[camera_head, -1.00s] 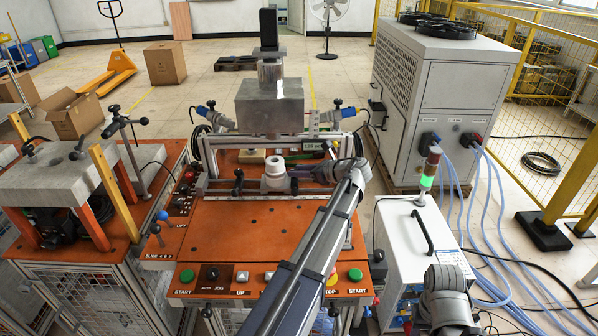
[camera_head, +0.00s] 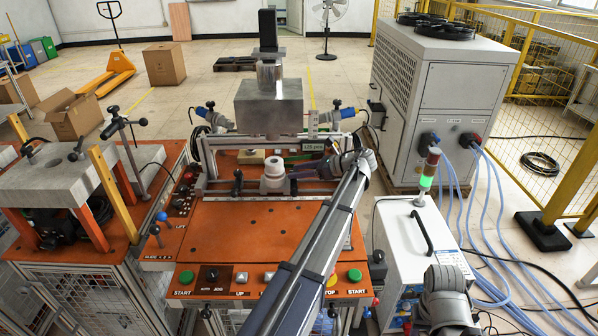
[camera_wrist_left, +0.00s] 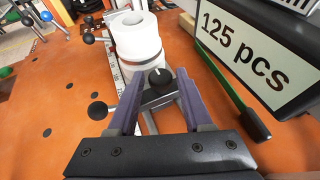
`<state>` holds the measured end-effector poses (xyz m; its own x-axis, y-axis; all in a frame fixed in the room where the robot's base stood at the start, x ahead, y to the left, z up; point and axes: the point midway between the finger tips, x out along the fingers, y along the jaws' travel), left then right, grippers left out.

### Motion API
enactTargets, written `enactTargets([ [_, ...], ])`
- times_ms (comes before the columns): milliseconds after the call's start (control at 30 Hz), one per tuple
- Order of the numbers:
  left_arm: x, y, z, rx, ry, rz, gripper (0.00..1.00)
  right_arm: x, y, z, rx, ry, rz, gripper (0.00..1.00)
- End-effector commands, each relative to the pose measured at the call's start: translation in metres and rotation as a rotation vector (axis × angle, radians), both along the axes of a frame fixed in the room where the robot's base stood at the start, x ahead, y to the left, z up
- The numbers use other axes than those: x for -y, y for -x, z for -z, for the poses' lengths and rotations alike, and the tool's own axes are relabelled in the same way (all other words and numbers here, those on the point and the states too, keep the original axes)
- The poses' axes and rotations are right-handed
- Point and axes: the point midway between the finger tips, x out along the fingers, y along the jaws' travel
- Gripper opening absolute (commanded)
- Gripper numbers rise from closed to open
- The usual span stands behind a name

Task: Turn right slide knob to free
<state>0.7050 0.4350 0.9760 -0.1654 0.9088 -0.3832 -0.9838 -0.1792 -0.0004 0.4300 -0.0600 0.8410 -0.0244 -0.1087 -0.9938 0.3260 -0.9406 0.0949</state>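The right slide knob (camera_wrist_left: 160,78) is a black round knob with a white mark on its top. It sits on a grey bracket in front of the white cylindrical workpiece (camera_wrist_left: 137,36). My left gripper (camera_wrist_left: 158,79) is open, with one purple finger on each side of the knob and visible gaps beside it. I cannot tell whether either finger touches it. In the head view, my left gripper (camera_head: 312,171) reaches in beside the white workpiece (camera_head: 273,172); the knob is too small to make out there. My right arm shows at the lower right, but its gripper is out of view.
A sign reading 125 pcs (camera_wrist_left: 262,52) stands close to the right of the left gripper. A black ball-ended lever (camera_wrist_left: 98,110) is at its left. The orange machine table (camera_head: 230,225) is clear in front. A metal block (camera_head: 268,107) hangs above the workpiece.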

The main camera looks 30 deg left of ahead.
Motion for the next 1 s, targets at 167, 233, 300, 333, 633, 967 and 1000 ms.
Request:
enactTargets([
  [167,0.002,-0.001,-0.001,-0.001,0.0,0.001,0.5,0.0,0.0,-0.001,0.0,0.0,0.0,0.5],
  [233,0.007,-0.002,-0.005,0.0,0.0,0.002,0.5,0.0,0.0,-0.005,0.0,0.0,0.0,0.5],
  [300,0.016,-0.004,-0.01,0.0,0.0,0.002,0.5,0.0,0.0,-0.01,0.0,0.0,0.0,0.5],
  [333,0.021,-0.005,-0.012,0.0,0.0,0.002,0.5,0.0,0.0,-0.012,0.0,0.0,0.0,0.5],
  [633,0.061,-0.012,-0.028,-0.001,0.0,0.001,0.5,0.0,0.0,-0.028,0.0,0.0,0.0,0.5],
  [967,0.071,-0.013,-0.03,0.0,0.0,0.0,0.5,0.0,0.0,-0.03,0.0,0.0,0.0,0.5],
  [1000,0.071,-0.013,-0.03,0.0,0.0,0.0,0.5,0.0,0.0,-0.03,0.0,0.0,0.0,0.5],
])
